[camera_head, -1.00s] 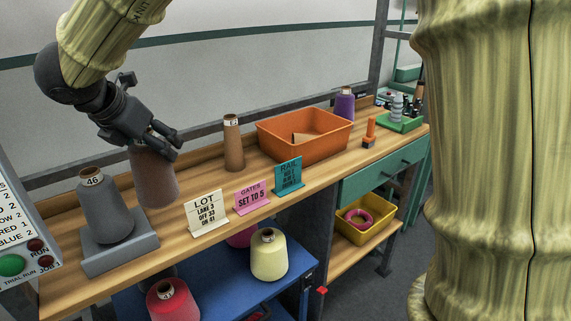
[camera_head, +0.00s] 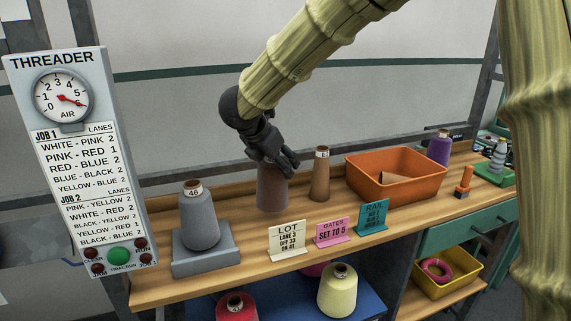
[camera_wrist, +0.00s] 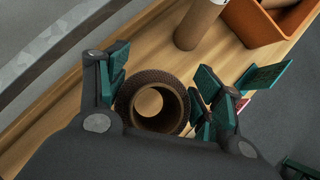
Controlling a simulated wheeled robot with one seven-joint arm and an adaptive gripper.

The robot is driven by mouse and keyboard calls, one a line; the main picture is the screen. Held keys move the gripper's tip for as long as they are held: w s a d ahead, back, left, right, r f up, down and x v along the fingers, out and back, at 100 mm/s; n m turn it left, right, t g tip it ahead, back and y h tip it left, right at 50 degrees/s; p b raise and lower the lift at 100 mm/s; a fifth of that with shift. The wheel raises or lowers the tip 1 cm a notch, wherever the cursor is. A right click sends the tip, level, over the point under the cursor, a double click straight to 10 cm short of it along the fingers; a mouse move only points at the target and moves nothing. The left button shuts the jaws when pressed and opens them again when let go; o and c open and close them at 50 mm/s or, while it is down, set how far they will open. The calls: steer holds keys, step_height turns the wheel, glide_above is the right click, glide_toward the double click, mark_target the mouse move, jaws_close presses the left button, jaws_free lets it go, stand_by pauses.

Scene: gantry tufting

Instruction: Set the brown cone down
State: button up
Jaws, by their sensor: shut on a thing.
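The brown cone (camera_head: 271,190) stands upright under my gripper, behind the LOT card. Its base is at or just above the wooden bench top (camera_head: 250,259); I cannot tell whether it touches. My gripper (camera_head: 272,168) is shut on its upper part from above. In the wrist view, the green-padded fingers of my gripper (camera_wrist: 163,88) sit on either side of the cone (camera_wrist: 124,103), whose round open top faces the camera. The cone's lower part is hidden there.
A grey cone (camera_head: 207,230) on a grey block (camera_head: 206,262) stands left. A tan tube (camera_head: 320,175) stands close on the right, then an orange bin (camera_head: 425,187). Bench is bare between grey block and brown cone.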

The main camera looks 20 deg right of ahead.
steer(key=w+d+p, duration=0.1)
steer(key=w+d, duration=0.2)
steer(key=shift+f, duration=0.2)
steer(key=shift+f+p, duration=0.65)
steer(key=shift+f, duration=1.15)
steer(key=shift+s, duration=0.1)
steer(key=o, duration=1.4)
steer(key=shift+o, duration=0.2)
steer(key=b+v, duration=0.2)
steer(key=v, duration=1)
steer(key=shift+b, duration=0.3)
